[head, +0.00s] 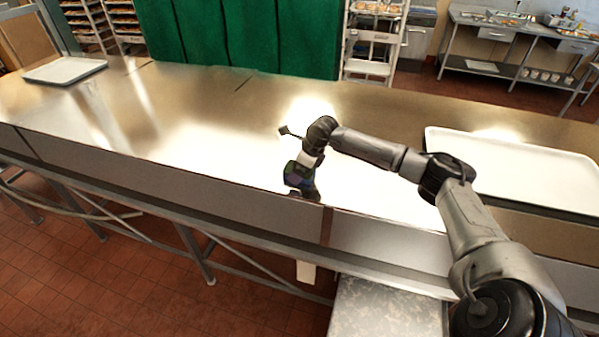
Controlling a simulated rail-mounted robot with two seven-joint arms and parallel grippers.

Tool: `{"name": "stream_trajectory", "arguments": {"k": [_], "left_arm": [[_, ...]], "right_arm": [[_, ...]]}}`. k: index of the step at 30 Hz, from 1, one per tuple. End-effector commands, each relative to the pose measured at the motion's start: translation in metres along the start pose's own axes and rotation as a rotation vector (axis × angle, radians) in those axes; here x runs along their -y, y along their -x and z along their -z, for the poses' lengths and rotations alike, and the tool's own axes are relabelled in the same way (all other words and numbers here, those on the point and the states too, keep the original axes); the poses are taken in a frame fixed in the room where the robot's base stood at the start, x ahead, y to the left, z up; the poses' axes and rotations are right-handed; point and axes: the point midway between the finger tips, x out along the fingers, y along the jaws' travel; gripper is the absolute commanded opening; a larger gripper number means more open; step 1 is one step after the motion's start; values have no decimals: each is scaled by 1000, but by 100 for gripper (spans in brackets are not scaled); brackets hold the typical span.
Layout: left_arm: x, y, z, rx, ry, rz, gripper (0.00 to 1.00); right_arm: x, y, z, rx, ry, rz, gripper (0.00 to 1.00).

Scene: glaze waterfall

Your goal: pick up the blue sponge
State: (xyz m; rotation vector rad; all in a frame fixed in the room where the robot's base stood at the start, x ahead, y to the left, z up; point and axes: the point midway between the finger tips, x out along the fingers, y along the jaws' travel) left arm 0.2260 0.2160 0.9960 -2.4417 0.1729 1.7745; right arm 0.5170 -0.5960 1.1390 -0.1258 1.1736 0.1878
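My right arm reaches in from the right in the head view, and its gripper (301,192) points down at the front edge of the metal table (215,125). A small patch with blue-purple and green tints shows at the gripper. I cannot tell whether it is the blue sponge or part of the gripper. No blue sponge shows clearly anywhere else. The fingers are too small and dark to tell open from shut. My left gripper is not in view.
A white tray (520,168) lies on the table at right, behind my arm. A smaller pale tray (65,70) lies at the far left. The table between is clear. A green curtain (240,35) hangs behind.

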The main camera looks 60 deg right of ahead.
Motion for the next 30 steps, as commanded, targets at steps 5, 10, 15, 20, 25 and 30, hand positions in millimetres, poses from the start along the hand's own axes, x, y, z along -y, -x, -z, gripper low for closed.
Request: {"name": "stream_trajectory", "arguments": {"k": [5, 10, 15, 20, 25, 30], "left_arm": [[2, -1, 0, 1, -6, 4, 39], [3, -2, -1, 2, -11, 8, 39], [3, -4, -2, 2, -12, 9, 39], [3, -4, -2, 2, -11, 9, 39], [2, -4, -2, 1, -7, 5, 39], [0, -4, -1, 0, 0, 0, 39]], "right_arm": [[0, 0, 0, 0, 0, 0, 99], [0, -2, 1, 0, 0, 0, 99], [0, -4, 2, 0, 0, 0, 99], [0, -4, 2, 0, 0, 0, 99], [0, -4, 2, 0, 0, 0, 99], [0, -4, 2, 0, 0, 0, 85]]}}
